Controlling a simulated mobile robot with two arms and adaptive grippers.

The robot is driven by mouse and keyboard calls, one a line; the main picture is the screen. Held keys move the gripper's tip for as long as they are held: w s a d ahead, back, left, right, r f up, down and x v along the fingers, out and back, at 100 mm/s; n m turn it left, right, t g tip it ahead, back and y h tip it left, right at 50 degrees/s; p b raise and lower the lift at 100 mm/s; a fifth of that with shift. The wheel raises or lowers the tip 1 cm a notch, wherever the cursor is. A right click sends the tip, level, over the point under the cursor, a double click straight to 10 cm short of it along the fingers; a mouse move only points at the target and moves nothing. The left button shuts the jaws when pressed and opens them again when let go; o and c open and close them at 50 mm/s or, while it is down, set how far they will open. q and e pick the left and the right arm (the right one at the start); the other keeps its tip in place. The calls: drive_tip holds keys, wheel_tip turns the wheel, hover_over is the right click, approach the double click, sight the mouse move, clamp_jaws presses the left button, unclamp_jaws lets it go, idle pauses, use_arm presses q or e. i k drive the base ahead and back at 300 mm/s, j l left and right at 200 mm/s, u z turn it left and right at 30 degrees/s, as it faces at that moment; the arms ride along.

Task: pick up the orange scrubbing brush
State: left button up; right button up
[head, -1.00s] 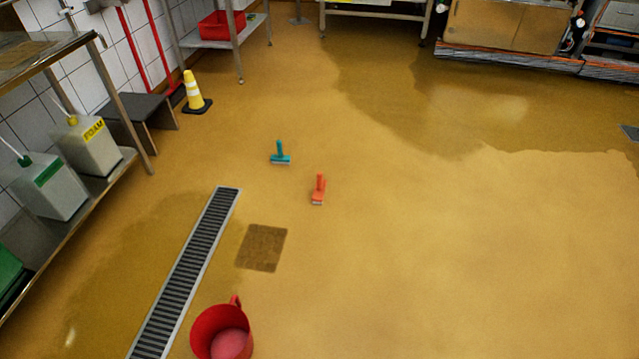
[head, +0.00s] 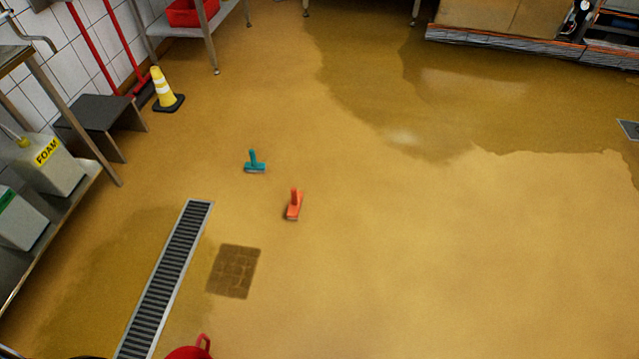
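The orange scrubbing brush (head: 294,205) stands on the yellow-brown floor near the middle of the head view, with its handle pointing up. A teal brush (head: 254,163) of similar shape stands a little behind it and to its left. The two brushes are apart. Neither of my grippers shows in the head view.
A red bucket (head: 188,352) is cut off at the bottom edge. A drain grate (head: 165,280) and a brown floor patch (head: 233,271) lie front left. A yellow cone (head: 161,90), a grey stool (head: 100,112) and a steel shelf stand left. Floor on the right is clear, wet farther back.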

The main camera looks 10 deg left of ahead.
sight(294, 199)
drive_tip(key=i+j+z, duration=0.1)
drive_tip(key=i+z, duration=0.25)
drive_tip(key=i, duration=0.75)
